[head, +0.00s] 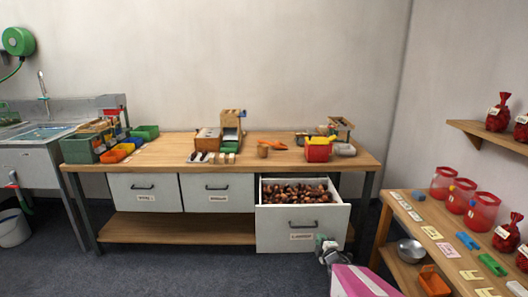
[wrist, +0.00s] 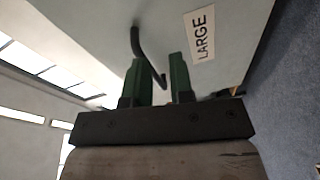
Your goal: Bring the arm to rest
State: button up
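My gripper (head: 324,244) is low in front of the pulled-out right drawer (head: 275,243) of the wooden workbench. The drawer is full of brown chestnuts (head: 298,191). In the wrist view, the two green fingers (wrist: 166,75) stand apart with a visible gap, so the gripper is open. The dark bar handle (wrist: 137,42) of the drawer runs across beside the left finger and into the gap. I cannot tell whether it touches a finger. The white drawer front carries a label reading LARGE (wrist: 203,37).
Two shut drawers (head: 143,194) are to the left. The workbench top (head: 270,155) holds bins, a wooden stand and a red container (head: 318,151). A side table (head: 415,230) with red jars and a metal bowl (head: 411,250) stands close on the right.

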jog(key=s+a+m+g+h, duration=0.1)
jog(key=s+a+m+g, duration=0.2)
jog(key=m+g, duration=0.5)
jog(key=s+a+r+m+g+h, duration=0.1)
jog(key=s+a+m+g+h, duration=0.1)
jog(key=s+m+g, duration=0.3)
jog(key=a+m+g, duration=0.1)
jog(key=m+g, duration=0.3)
jog(key=m, duration=0.1)
jog(key=shift+a, duration=0.3)
